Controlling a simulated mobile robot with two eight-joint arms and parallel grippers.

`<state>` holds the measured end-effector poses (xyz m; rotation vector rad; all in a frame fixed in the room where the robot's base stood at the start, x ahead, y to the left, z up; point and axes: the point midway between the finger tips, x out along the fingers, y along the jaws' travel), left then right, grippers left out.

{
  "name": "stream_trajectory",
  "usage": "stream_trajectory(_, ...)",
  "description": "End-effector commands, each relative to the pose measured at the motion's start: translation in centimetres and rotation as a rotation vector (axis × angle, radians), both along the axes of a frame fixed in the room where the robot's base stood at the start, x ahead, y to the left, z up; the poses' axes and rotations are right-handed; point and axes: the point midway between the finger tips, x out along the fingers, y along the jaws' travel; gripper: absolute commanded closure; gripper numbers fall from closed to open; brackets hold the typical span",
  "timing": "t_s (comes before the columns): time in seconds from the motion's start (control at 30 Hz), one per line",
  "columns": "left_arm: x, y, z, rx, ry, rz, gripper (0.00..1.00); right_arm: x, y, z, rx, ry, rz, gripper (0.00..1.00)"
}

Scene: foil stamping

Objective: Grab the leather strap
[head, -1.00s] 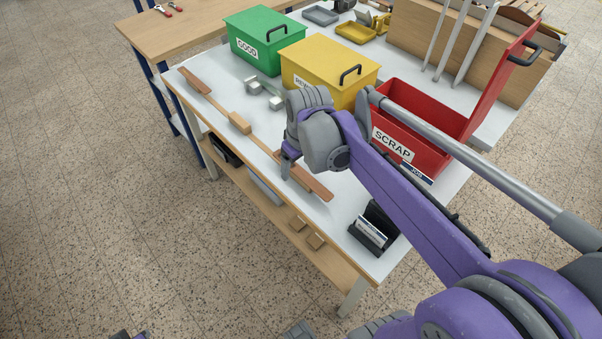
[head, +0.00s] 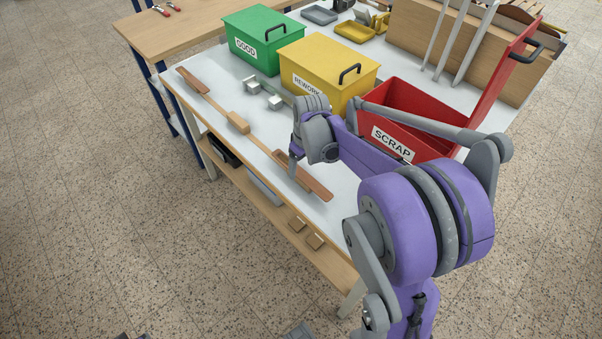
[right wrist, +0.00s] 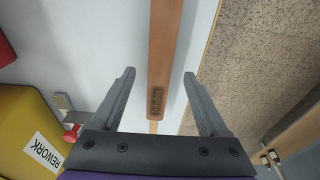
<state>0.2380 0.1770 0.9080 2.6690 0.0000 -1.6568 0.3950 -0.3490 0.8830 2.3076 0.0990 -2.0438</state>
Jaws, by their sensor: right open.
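A brown leather strap (head: 315,183) lies at the near right end of a long tan strip on the white table. In the right wrist view the strap (right wrist: 165,45) runs away between my fingers, with a dark stamped patch of gold marks at its near end. My right gripper (head: 296,168) is just above the strip in the head view, beside the strap's inner end. In the wrist view its fingers (right wrist: 159,75) are open, one on each side of the strap, with gaps and nothing held. My left gripper is not in view.
A green GOOD bin (head: 262,36), yellow REWORK bin (head: 325,68) and open red SCRAP bin (head: 430,128) stand behind the strip. A wooden block (head: 238,122) sits mid-strip; another brown piece (head: 193,80) lies at its far end. The table's front edge is close.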

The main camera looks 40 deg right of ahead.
Motion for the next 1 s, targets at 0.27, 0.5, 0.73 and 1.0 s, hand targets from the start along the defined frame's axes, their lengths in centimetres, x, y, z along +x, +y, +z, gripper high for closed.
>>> stream_trajectory(0.27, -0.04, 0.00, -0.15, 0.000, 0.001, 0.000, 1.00, 0.20, 0.02, -1.64, 0.000, 0.000, -0.001, 0.22)
stream_trajectory(0.5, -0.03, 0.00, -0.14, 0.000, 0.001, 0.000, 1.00, 0.18, 0.02, -1.59, 0.000, 0.000, -0.001, 0.44)
stream_trajectory(0.73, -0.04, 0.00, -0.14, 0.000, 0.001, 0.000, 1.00, 0.18, 0.02, -1.58, 0.000, 0.000, -0.001, 0.85)
stream_trajectory(1.0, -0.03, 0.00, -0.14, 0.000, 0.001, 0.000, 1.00, 0.17, 0.01, -1.57, 0.000, 0.000, -0.001, 1.00)
